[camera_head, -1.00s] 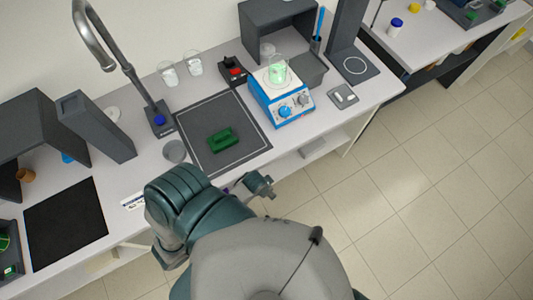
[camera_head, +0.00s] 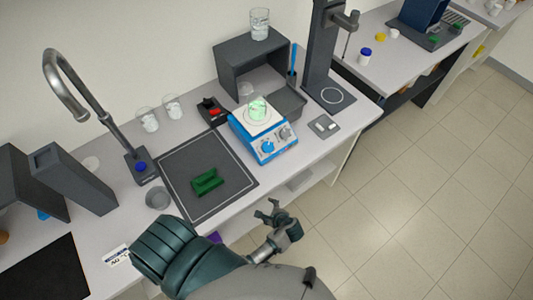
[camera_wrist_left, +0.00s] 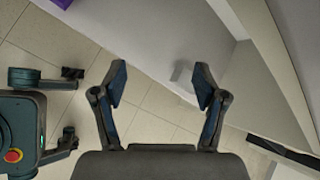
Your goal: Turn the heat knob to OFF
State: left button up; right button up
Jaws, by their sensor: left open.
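The blue hot plate stirrer (camera_head: 258,149) stands on the bench, a beaker of glowing green liquid (camera_head: 258,108) on its white top. My left gripper (camera_head: 267,211) is open and empty, in front of the bench edge, below and apart from the knobs. In the left wrist view its fingers (camera_wrist_left: 161,80) are spread with nothing between them. My right gripper is not in view.
A dark mat (camera_head: 180,177) with a green holder (camera_head: 207,181) lies left of the hot plate. A small black box with a red button (camera_head: 213,112) stands behind it. A grey pad (camera_head: 323,126) lies at right. The floor before the bench is clear.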

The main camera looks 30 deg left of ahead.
pick_arm(q)
jog(key=w+d+r+m+t+y, duration=0.3)
jog(key=w+d+r+m+y, duration=0.1)
jog(key=w+r+m, duration=0.25)
jog(key=m+y, duration=0.2)
jog(key=y, duration=0.2)
send_near(270, 148)
jog(key=shift+t, duration=0.3)
jog(key=p+x, duration=0.1)
jog(key=x, duration=0.9)
jog(key=shift+s+a+f+p, duration=0.1)
jog(key=shift+a+f+p, duration=0.05)
jog(key=shift+a+p, duration=0.2)
jog(key=shift+d+n, duration=0.1)
jog(key=shift+n, duration=0.15)
jog(key=c, duration=1.2)
